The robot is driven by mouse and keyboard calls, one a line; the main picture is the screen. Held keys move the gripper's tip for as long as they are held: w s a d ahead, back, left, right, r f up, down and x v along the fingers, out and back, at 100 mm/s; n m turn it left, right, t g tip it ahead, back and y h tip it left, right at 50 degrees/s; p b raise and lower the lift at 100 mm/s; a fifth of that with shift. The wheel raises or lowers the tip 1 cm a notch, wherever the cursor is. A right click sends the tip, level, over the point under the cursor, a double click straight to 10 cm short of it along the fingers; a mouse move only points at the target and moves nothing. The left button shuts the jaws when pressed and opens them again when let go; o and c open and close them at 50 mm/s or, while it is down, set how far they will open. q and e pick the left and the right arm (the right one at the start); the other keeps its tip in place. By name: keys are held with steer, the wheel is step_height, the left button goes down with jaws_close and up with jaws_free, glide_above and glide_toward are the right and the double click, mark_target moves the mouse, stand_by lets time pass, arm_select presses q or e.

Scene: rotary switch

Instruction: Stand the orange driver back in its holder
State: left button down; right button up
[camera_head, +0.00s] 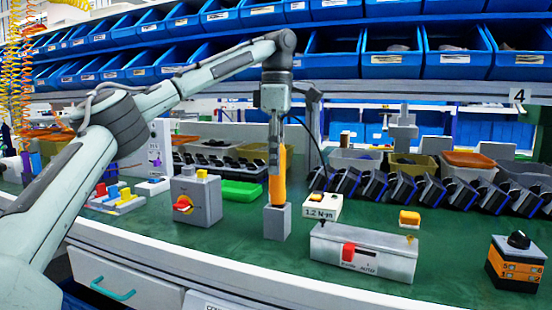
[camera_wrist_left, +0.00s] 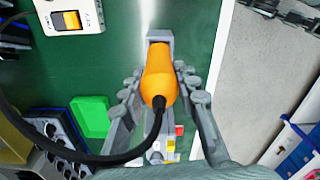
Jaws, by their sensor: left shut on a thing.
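The orange driver (camera_head: 278,178) stands upright in the head view, its lower end at the top of the grey block holder (camera_head: 278,222). I cannot tell how deep it sits in the holder. My left gripper (camera_head: 275,160) is shut on the driver from above. In the left wrist view the driver (camera_wrist_left: 160,75) lies between the two fingers of the left gripper (camera_wrist_left: 160,92), with a black cable curving from its top end. The holder (camera_wrist_left: 160,36) shows past the driver's far end. My right gripper is not in view.
A grey box with a red knob (camera_head: 183,205) stands left of the holder. The 1.2 Nm box (camera_head: 322,207) and a grey box with a red switch (camera_head: 362,255) stand to the right. A green tray (camera_head: 242,190) lies behind. Green bench is clear in front.

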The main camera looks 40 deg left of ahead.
arm_select(q)
steer(key=shift+f+p, duration=0.2)
steer(key=shift+p, duration=0.1)
steer(key=shift+f, duration=0.25)
stand_by(0.7)
steer(key=c, duration=1)
jaws_free()
steer(key=shift+c, duration=0.2)
step_height(320, 180, up, 12)
steer(key=shift+r, duration=0.1)
